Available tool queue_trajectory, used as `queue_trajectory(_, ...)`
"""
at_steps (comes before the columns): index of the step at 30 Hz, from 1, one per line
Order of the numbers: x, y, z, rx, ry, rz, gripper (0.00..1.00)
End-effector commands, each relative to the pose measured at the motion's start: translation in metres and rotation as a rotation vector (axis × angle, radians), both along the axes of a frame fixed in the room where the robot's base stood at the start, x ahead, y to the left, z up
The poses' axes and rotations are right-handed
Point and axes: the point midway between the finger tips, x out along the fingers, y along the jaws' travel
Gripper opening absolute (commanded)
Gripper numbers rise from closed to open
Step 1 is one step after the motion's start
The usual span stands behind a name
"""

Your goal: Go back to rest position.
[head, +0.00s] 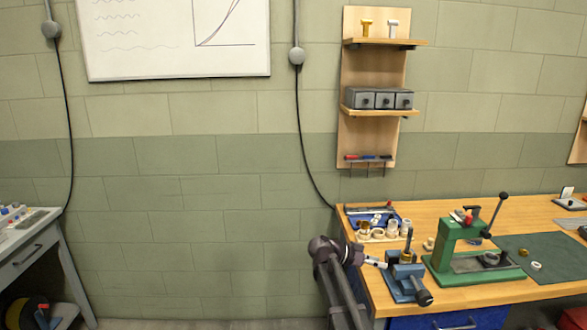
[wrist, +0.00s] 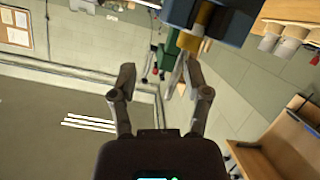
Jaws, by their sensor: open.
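My gripper (wrist: 158,80) is open in the wrist view, with its two fingers apart and nothing between them. In the head view my dark arm rises at the left front corner of the workbench, and my gripper (head: 374,262) points right, close to the blue vise (head: 405,284). A brass-coloured piece (head: 407,257) stands upright at the vise. In the wrist view the blue vise (wrist: 236,22) and the brass piece (wrist: 202,20) show at the top, just beyond the right finger. I cannot tell from these views whether a finger touches them.
A green press (head: 447,250) with a raised lever stands right of the vise. A blue tray (head: 376,219) and several small rings and cups lie behind my gripper. A wooden wall rack (head: 368,90) hangs above. The floor area left of the workbench looks clear.

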Motion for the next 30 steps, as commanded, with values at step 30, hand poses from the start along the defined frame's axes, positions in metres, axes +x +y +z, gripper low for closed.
queue_trajectory(30,-0.196,0.087,-0.075,1.033,0.763,0.942,0.62)
